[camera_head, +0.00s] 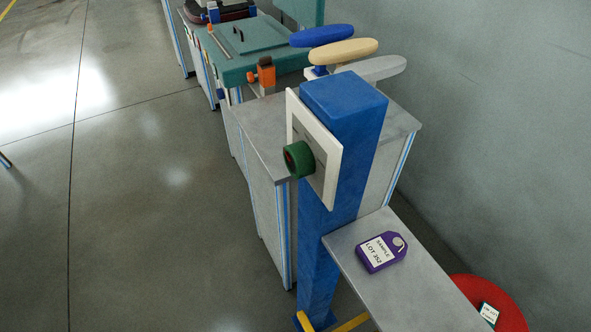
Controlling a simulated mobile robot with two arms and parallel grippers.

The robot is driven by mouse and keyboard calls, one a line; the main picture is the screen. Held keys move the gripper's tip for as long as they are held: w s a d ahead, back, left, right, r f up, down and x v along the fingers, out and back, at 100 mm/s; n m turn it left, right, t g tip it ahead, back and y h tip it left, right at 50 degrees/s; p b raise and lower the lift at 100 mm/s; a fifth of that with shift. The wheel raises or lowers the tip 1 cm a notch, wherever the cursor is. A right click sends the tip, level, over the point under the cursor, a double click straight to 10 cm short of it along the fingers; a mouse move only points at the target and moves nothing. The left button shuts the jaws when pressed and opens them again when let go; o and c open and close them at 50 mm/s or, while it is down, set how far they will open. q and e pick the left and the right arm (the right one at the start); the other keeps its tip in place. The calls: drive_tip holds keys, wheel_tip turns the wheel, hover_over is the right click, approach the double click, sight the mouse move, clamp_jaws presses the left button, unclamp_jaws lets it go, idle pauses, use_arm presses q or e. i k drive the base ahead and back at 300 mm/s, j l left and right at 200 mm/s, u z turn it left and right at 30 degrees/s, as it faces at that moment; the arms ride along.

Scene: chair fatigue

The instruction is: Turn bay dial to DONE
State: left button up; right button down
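The bay dial (299,159) is a round green knob with a dark reddish face. It sticks out to the left from a white panel (328,165) on a blue post (345,105). The panel is seen at a steep angle, so I cannot read its markings or tell where the dial points. Neither of my grippers shows clearly in this view, and nothing touches the dial.
A grey shelf (400,290) right of the post holds a purple tag (381,253) reading "SAMPLE LOT 352". A red round object (510,305) lies lower right. Grey-topped benches (255,145) run behind the post beside a wall. Open floor (150,230) lies left.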

sight(299, 161)
drive_tip(key=k+z, duration=0.35)
drive_tip(key=k+l+z, duration=0.35)
drive_tip(key=k+j, duration=0.1)
drive_tip(key=j, duration=0.4)
